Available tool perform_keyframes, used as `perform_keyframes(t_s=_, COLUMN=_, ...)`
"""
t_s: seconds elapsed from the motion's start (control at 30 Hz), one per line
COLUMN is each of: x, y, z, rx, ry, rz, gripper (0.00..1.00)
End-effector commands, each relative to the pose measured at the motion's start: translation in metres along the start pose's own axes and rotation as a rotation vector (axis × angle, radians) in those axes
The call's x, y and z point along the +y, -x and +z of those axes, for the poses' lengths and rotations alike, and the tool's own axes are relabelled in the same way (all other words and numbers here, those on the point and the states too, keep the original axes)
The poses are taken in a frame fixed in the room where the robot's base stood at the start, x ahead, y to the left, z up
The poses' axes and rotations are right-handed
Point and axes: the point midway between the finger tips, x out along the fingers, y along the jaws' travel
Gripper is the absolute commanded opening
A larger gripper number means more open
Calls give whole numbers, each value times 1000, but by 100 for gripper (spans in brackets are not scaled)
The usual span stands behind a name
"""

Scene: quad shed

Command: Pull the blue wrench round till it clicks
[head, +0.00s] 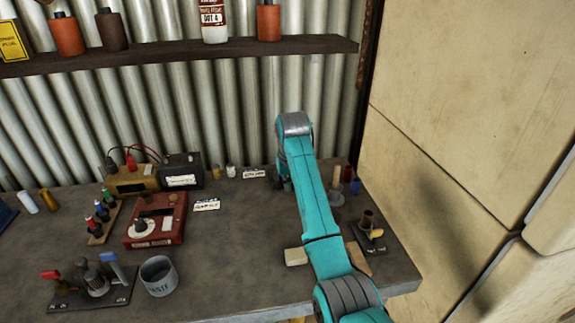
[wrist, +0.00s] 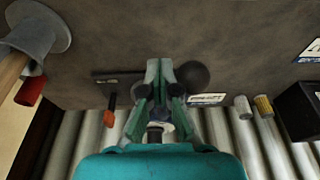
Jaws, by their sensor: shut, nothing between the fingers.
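What looks like the blue wrench (head: 111,264) is a blue handle leaning up from a dark plate (head: 70,299) at the front left of the bench in the head view. A grey metal fitting (head: 93,280) and a red handle (head: 51,275) are on the same plate. The wrench is not in the wrist view. My gripper (wrist: 160,75) is shut and empty over the back of the bench, far to the right of the wrench. In the head view my arm mostly hides it.
A grey tin (head: 158,277) stands just right of the wrench's plate. A red box (head: 156,222) with a dial sits behind it. In the wrist view, an orange-tipped handle (wrist: 109,118) and a dark round thing (wrist: 193,76) are near my fingers. A shelf (head: 180,52) hangs above.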

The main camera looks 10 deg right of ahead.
Motion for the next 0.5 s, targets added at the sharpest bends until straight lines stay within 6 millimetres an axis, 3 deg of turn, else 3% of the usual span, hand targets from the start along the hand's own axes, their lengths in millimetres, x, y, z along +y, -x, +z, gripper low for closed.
perform_keyframes(t_s=0.5, x=-10, y=-1, z=-2, rx=-1, ry=1, rz=0, gripper=0)
